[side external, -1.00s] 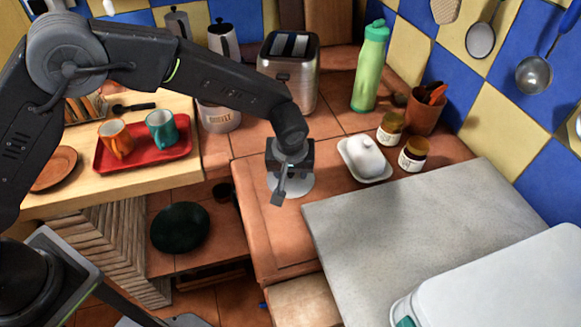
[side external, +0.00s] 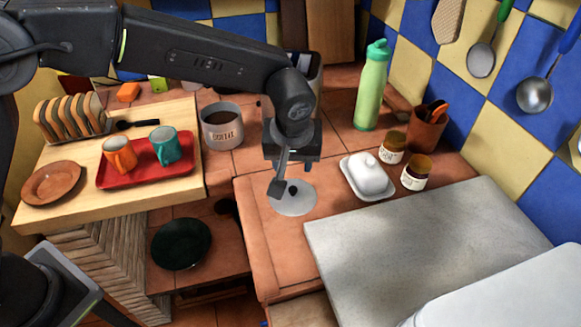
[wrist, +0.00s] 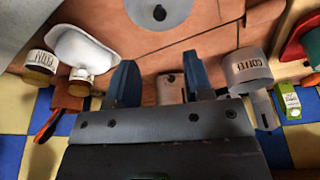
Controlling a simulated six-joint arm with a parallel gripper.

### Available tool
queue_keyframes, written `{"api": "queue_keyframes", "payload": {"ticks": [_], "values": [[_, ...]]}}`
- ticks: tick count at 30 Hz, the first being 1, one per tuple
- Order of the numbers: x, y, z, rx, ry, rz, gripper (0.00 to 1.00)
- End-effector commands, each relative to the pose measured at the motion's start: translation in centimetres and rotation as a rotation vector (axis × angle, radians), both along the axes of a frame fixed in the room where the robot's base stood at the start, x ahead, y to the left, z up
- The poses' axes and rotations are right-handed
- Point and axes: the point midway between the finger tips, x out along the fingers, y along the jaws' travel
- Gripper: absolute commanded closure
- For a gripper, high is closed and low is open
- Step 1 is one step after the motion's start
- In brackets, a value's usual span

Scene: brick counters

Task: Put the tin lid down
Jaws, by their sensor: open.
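The tin lid (side external: 297,203), a flat grey disc with a dark knob, lies on the terracotta tile counter, left of the butter dish. It also shows at the top of the wrist view (wrist: 172,12), cut off by the frame edge. My gripper (side external: 289,178) is open and empty, above the lid; in the side view its near finger overlaps the lid's left part. In the wrist view my two blue-grey fingers (wrist: 160,70) stand apart with nothing between them. The open coffee tin (side external: 222,132) stands behind and left, dark inside; it also shows in the wrist view (wrist: 245,72).
A white butter dish (side external: 368,178), two jars (side external: 416,174), a green bottle (side external: 371,88) and a utensil pot (side external: 427,128) stand right. A red tray (side external: 132,179) with two mugs is left. The grey slab (side external: 400,245) is clear. My arm mostly hides the toaster.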

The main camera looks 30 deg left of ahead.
Motion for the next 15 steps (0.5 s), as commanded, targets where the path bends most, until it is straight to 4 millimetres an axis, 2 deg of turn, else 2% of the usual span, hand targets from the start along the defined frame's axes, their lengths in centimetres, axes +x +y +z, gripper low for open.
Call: {"api": "queue_keyframes", "payload": {"ticks": [10, 13, 15], "values": [[-0.2, 0.2, 0.9, -0.002, -0.002, -0.003, 0.53], [-0.5, 1.7, 2.5, -0.008, -0.007, -0.016, 0.53], [-1.2, 3.6, 4.5, -0.016, -0.014, -0.038, 0.53]]}}
